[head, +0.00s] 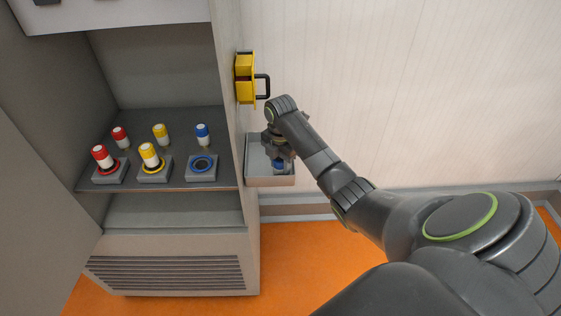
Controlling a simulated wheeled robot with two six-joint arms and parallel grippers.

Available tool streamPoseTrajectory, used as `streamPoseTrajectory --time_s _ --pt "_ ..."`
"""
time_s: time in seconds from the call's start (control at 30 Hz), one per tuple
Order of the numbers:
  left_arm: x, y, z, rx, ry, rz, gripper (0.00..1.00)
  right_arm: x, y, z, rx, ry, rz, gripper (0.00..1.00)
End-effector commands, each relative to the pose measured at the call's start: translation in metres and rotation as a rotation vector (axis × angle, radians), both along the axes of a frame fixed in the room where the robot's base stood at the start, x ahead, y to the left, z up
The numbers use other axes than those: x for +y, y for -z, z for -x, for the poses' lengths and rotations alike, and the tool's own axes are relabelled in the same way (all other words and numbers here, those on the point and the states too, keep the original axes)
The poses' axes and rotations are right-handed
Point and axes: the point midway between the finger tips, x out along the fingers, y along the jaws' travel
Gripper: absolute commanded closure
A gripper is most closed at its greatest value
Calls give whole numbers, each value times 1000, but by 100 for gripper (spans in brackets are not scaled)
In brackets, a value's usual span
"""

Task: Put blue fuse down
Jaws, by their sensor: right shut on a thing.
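My right gripper (277,150) reaches down over a small grey open bin (270,181) on the cabinet's right side. It is shut on a blue fuse (279,165), which shows only partly, low between the fingers at the bin. I cannot tell whether the fuse touches the bin's floor. Another blue fuse (203,133) stands upright at the back of the cabinet shelf. In front of it, the blue-ringed socket (202,164) is empty. My left gripper is not in view.
A red fuse (102,156) and a yellow fuse (150,155) stand in front sockets. Another red fuse (120,136) and yellow fuse (161,133) stand behind on the shelf (182,118). A yellow box with a black handle (246,79) is on the cabinet's side above the bin.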

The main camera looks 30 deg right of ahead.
Motion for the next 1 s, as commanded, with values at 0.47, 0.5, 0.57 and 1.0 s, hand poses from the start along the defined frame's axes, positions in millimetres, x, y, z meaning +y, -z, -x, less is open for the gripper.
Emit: streamPoseTrajectory --time_s 0.47,0.5,0.57,1.0 --pt "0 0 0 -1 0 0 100 0 0 0 0 0 0 42" --pt "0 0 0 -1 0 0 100 0 0 0 0 0 0 42" --pt "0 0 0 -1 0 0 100 0 -2 0 -1 0 1 42" --pt "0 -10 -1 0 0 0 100 0 -76 0 0 0 0 42"
